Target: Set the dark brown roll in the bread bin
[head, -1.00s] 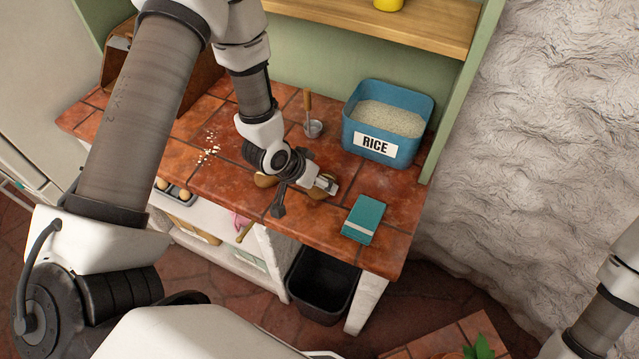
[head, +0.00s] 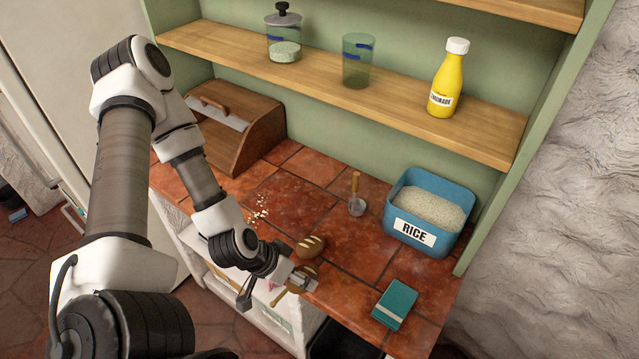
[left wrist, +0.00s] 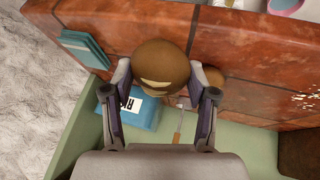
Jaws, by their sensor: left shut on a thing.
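The dark brown roll (left wrist: 160,62), round with a pale slash, is between the two fingers of my left gripper (head: 302,284) in the left wrist view. The gripper is shut on it near the counter's front edge. In the head view the fingers partly hide this roll (head: 297,277); I cannot tell how far it is above the tiles. The wooden bread bin (head: 262,134) stands at the counter's back left, with a handle on its sloping front; I cannot tell how far its lid is open. My right gripper is not in view.
A second, slashed roll (head: 311,246) lies on the counter just behind the held one. A scoop (head: 356,206), a blue rice tub (head: 447,240) and a teal packet (head: 395,304) stand or lie to the right. Crumbs (head: 260,208) lie left of centre. A shelf (head: 400,103) overhangs the back.

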